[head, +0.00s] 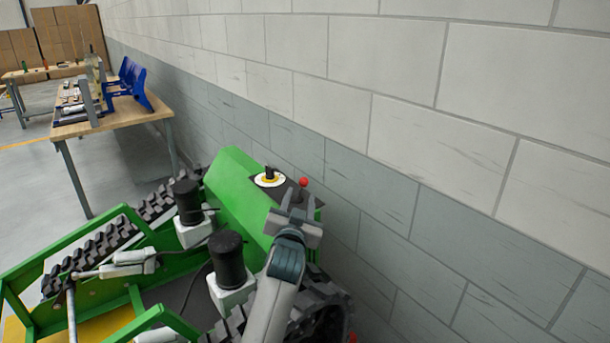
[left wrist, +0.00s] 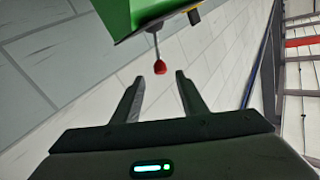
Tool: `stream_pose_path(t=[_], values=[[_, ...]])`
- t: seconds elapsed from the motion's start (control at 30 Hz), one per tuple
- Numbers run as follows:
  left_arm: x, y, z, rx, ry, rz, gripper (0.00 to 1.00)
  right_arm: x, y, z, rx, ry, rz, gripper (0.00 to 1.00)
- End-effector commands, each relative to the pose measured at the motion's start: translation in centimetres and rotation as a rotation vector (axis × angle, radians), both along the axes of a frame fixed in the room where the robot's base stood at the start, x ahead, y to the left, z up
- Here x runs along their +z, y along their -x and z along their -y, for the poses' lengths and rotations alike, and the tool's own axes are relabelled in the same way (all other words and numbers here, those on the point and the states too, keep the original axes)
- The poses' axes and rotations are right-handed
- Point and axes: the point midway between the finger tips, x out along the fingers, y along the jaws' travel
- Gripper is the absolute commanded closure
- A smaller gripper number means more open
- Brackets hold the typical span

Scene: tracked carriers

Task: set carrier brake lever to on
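The green tracked carrier (head: 238,190) stands against the wall. Its brake lever, a thin rod with a red knob (head: 304,182), rises from a dark panel at the carrier's end nearest the wall. My left gripper (head: 298,203) is just in front of the lever. In the left wrist view the red knob (left wrist: 160,67) shows at the gap between the open, empty fingertips (left wrist: 159,76); I cannot tell whether anything touches. The lever's base is partly hidden in the head view. My right gripper is in neither view.
A black rotary knob on a white and yellow dial (head: 270,178) sits beside the lever. Black cylinders on white blocks (head: 228,262) stand on the carrier. The block wall (head: 400,170) is close on the right. A workbench (head: 115,118) stands beyond at the left.

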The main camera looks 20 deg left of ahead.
Motion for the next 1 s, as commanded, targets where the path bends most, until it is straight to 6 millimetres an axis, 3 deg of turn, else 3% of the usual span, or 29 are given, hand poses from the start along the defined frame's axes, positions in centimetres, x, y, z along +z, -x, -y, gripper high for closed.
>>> stream_pose_path(t=[0.6,1.0], values=[[0.2,-8.9,-1.5,0.000,0.000,-0.001,0.61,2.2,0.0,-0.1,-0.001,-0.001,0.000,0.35],[0.0,-12.3,-2.1,-0.001,0.000,0.000,0.61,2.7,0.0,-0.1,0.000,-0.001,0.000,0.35]])
